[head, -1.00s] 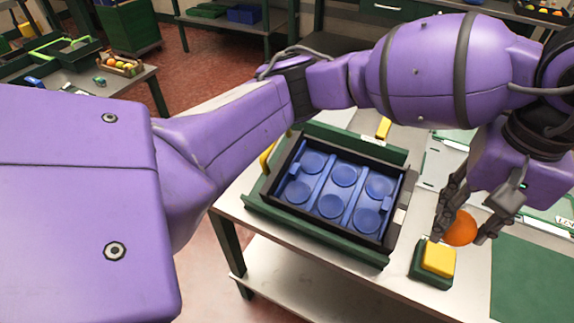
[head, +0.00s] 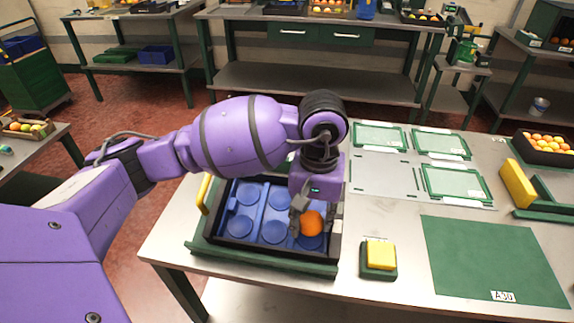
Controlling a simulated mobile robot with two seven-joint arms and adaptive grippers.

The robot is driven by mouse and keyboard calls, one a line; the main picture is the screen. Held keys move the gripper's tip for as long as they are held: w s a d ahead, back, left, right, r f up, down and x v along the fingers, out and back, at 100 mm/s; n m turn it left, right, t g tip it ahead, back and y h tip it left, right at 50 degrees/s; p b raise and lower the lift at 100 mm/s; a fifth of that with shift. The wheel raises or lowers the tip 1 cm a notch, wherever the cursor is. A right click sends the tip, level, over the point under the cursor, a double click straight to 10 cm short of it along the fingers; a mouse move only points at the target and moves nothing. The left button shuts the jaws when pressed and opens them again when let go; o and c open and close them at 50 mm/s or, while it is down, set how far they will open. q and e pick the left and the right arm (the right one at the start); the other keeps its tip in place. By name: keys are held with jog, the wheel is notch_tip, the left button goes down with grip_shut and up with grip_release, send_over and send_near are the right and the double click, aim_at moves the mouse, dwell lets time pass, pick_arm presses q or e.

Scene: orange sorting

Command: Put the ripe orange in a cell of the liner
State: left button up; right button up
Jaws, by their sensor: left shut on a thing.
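The ripe orange (head: 312,223) is held in my left gripper (head: 314,222), whose fingers are shut around it. The gripper points down over the right part of the blue liner (head: 259,208), and the orange covers part of a front right cell. I cannot tell whether the orange touches the liner. The other cells that I can see are empty. My arm hides the back right of the liner. My right gripper is not in view.
A yellow block on a green base (head: 380,257) stands right of the crate. A green mat (head: 490,260) lies further right. Green-framed panels (head: 455,183) lie behind. A dark crate of oranges (head: 545,147) and a yellow-and-green holder (head: 517,184) are at the right.

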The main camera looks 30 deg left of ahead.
aim_at(314, 216)
pick_arm(q)
notch_tip(314, 216, down, 2)
jog(key=shift+d+f, duration=0.1)
jog(key=shift+f, duration=0.1)
jog(key=o, duration=0.9)
notch_tip(314, 216, up, 12)
jog(key=shift+r, duration=0.1)
